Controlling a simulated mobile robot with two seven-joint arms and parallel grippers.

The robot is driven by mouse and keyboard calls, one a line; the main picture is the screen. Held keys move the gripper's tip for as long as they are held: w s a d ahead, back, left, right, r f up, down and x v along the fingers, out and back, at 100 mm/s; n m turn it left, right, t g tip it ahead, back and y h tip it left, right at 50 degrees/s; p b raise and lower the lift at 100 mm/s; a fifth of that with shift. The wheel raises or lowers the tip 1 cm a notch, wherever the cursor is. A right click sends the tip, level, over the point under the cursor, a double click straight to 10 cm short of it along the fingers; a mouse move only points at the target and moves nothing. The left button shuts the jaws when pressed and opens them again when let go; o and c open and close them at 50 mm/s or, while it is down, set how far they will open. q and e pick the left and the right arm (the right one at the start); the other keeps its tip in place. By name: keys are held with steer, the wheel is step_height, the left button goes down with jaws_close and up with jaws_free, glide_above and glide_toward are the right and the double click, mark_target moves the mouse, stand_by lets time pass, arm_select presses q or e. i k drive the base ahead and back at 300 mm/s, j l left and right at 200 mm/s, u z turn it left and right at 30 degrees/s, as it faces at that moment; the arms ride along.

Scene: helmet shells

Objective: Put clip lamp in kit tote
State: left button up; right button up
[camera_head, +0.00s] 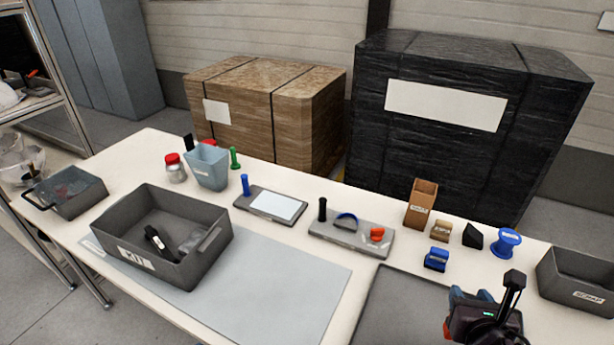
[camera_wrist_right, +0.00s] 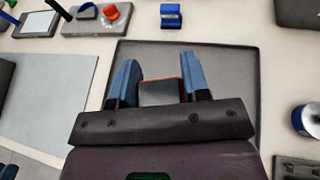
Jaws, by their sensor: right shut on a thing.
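The kit tote (camera_head: 205,265), a grey open bin with a KIT label, stands at the left of the table. A black item with a white band (camera_head: 157,243) and a clear bag (camera_head: 190,241) lie in it. My right gripper (camera_head: 470,295) is at the lower right, far from the tote. In the right wrist view its blue fingers (camera_wrist_right: 160,72) are shut on a dark block with a red edge (camera_wrist_right: 160,93). This block may be the clip lamp, but most of it is hidden.
A dark tray (camera_head: 385,305) lies below my right gripper, and a scrap bin (camera_head: 575,282) stands to its right. A pale mat (camera_head: 290,290) is clear between tote and tray. Small parts, a grey holder (camera_head: 350,239) and a blue cup (camera_head: 207,167) line the back.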

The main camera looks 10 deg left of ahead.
mark_target(157, 228)
steer(key=j, duration=0.7)
steer(key=j+z, duration=0.15)
steer(key=j, duration=1.25)
steer(key=j+z, duration=0.15)
steer(key=j, duration=0.55)
steer(key=k+j, duration=0.15)
steer(key=j, duration=0.5)
steer(key=j+z, duration=0.15)
steer(key=j, duration=0.55)
steer(key=k+j, duration=0.15)
steer(key=j, duration=0.55)
steer(key=z, duration=0.05)
